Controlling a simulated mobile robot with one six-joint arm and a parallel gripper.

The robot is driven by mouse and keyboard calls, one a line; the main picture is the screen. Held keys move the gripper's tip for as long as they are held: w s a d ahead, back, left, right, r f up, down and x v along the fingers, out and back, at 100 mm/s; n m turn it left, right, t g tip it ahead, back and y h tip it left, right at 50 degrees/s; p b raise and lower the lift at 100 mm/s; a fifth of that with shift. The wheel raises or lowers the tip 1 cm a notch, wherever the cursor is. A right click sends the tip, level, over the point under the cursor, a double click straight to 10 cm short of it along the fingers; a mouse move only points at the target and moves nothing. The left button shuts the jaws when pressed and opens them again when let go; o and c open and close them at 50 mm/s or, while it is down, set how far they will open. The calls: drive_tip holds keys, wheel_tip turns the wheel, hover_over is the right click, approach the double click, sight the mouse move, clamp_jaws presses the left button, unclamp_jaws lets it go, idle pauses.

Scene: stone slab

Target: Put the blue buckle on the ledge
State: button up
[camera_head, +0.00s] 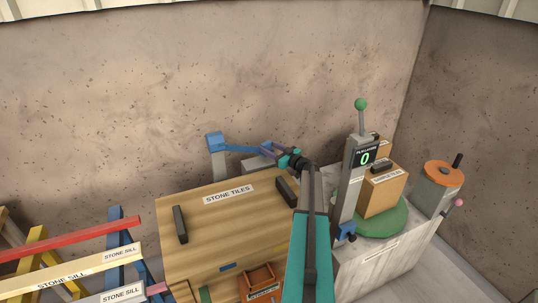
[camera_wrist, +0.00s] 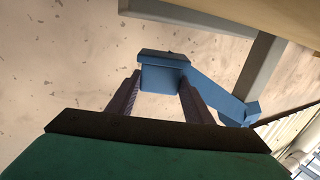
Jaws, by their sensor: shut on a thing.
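The blue buckle (camera_wrist: 165,72) is a small block with a darker top edge, between my two dark purple fingers in the wrist view. My gripper (camera_wrist: 160,92) is shut on it. A blue strap (camera_wrist: 207,92) runs from the buckle to a blue block (camera_wrist: 240,111) on a grey post. In the head view my gripper (camera_head: 267,149) is behind the stone tiles crate, with the buckle (camera_head: 264,146) partly hidden by the fingers. The strap (camera_head: 240,149) runs left to the post's blue top (camera_head: 215,140). A pale grey block (camera_head: 256,163) below my gripper may be the ledge; I cannot tell.
The wooden stone tiles crate (camera_head: 226,218) with dark handles stands in front. To the right are a grey column with a green knob (camera_head: 354,170), a cardboard box (camera_head: 383,192) and a grey drum (camera_head: 434,190). Coloured bars (camera_head: 75,240) lie left. A wall stands behind.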

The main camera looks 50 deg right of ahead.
drive_tip(key=shift+f+p, duration=0.6)
drive_tip(key=shift+f, duration=1.25)
drive_tip(key=shift+f, duration=0.15)
drive_tip(key=o, duration=1.1)
drive_tip(key=shift+s, duration=0.1)
drive_tip(key=shift+s+b, duration=1.45)
drive_tip(key=shift+s, duration=2.2)
